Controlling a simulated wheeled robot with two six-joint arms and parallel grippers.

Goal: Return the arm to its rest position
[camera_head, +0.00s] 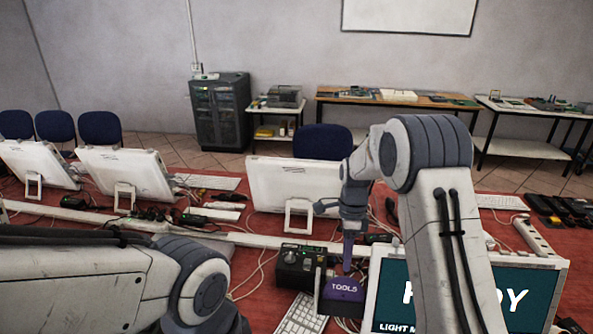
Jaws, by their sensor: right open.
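My right arm rises from the lower right and bends over, so its gripper (348,240) hangs down over the red table. The gripper is open, though its two fingers overlap from this side and the gap is hard to see. It points at a purple box marked TOOLS (343,291); I cannot tell whether the tip touches the box. My left arm crosses the lower left, with its gripper out of view.
A black box with knobs (299,267) stands beside the TOOLS box. A lit screen (517,297) is partly behind my right arm. White monitors (292,183), cables, a keyboard (301,316) and a power strip (535,235) crowd the red table (255,277).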

